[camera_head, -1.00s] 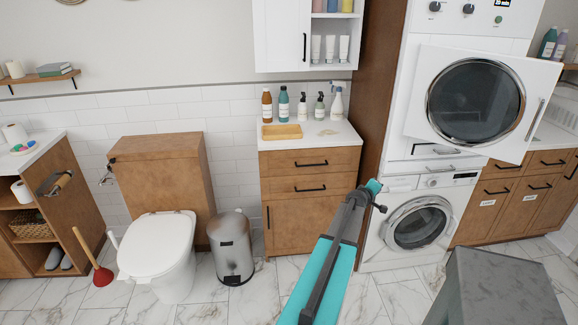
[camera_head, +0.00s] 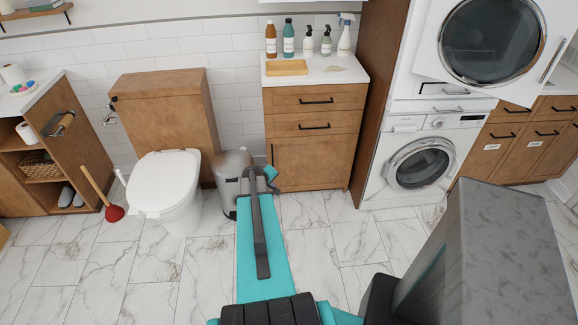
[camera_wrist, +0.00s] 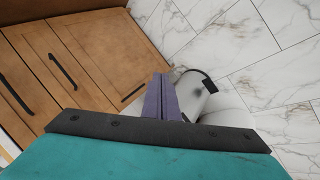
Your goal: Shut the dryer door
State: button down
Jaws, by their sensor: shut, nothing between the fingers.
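The dryer is the upper white machine, and its door (camera_head: 437,58) with a round dark window shows at the top right of the head view. The door stands open, swung out from the machine, with its grey handle on the right side. Its upper edge is cut off by the picture. My gripper (camera_head: 271,180) is low in front of the trash can, well left of and below the door, and touches nothing that I can see. In the wrist view my gripper's fingers (camera_wrist: 163,98) are together and empty. The dryer is not in the wrist view.
A white washer (camera_head: 415,165) stands below the dryer. A wooden cabinet (camera_head: 315,150) with bottles on top, a metal trash can (camera_head: 232,165) and a toilet (camera_head: 163,185) are along the wall. The marble floor (camera_head: 325,235) in front is clear.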

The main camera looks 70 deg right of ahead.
jog(key=w+a+f+n+y, duration=0.1)
jog(key=w+a+f+y, duration=0.2)
jog(key=a, duration=0.9)
jog(key=w+a+f+n+g, duration=0.15)
jog(key=a+f, duration=0.35)
jog(key=a, duration=0.6)
jog(key=w+a+f+t+y, duration=0.1)
jog(key=w+a+f+y, duration=0.2)
jog(key=a, duration=0.9)
jog(key=s+a+f+n+g, duration=0.1)
jog(key=s+a, duration=0.3)
jog(key=a, duration=0.5)
jog(key=s+a+g, duration=0.2)
jog(key=s+a, duration=0.3)
jog(key=a, duration=0.5)
jog(key=s+a+f+n+g+y, duration=0.1)
jog(key=s+a+g, duration=0.1)
jog(key=s+a, duration=0.3)
jog(key=a, duration=0.4)
jog(key=shift+s+a+f+n, duration=0.15)
jog(key=shift+a+f+n, duration=0.2)
jog(key=shift+a, duration=0.05)
jog(key=shift+g, duration=0.25)
